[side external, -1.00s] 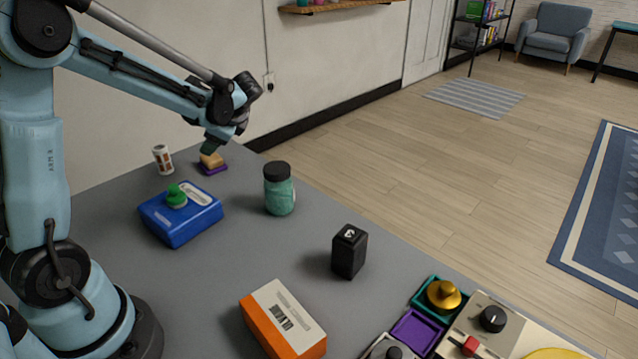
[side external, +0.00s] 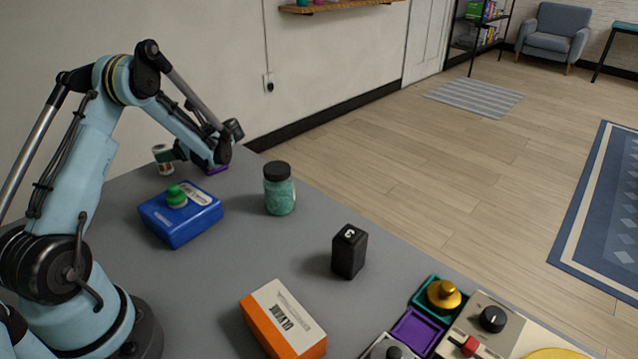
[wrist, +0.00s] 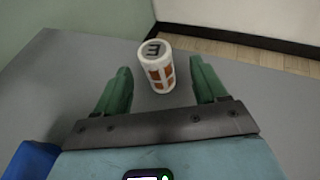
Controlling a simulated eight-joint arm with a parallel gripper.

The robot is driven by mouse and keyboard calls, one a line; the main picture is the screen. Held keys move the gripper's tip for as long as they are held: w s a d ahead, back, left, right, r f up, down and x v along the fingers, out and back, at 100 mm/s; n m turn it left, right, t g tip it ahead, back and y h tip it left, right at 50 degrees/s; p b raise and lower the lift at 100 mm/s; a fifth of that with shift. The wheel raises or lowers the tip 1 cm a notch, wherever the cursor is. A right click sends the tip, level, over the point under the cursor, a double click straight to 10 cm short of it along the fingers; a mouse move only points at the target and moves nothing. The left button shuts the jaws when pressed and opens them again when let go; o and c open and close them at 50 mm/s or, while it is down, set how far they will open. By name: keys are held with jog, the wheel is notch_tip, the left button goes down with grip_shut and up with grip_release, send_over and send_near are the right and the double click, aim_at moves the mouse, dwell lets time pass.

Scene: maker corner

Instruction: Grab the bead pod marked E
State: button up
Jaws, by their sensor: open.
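A white cylinder with brown patches, the bead pod (wrist: 160,72), stands upright between my open fingers in the wrist view, with gaps on both sides. Its top carries a dark mark that looks like a turned E. In the side view the pod (side external: 160,153) is at the table's far left, partly covered by a green finger. My gripper (wrist: 160,67) is open and empty. In the side view my gripper (side external: 178,152) is low beside the pod.
A purple base (side external: 215,170) shows just behind my wrist. A blue box (side external: 182,222) with a green knob, a green jar (side external: 279,190), a black marked block (side external: 349,253) and an orange box (side external: 283,320) stand on the grey table. Coloured trays (side external: 415,333) lie front right.

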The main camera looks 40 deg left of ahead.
jog(key=shift+d+f+x, duration=0.1)
jog(key=shift+f+x, duration=0.05)
jog(key=shift+x, duration=1.5)
jog(key=shift+d+f+x, duration=0.1)
jog(key=shift+x, duration=1.5)
jog(key=shift+s, duration=0.2)
jog(key=c, duration=1.1)
jog(key=shift+o, duration=0.2)
jog(key=shift+r, duration=0.15)
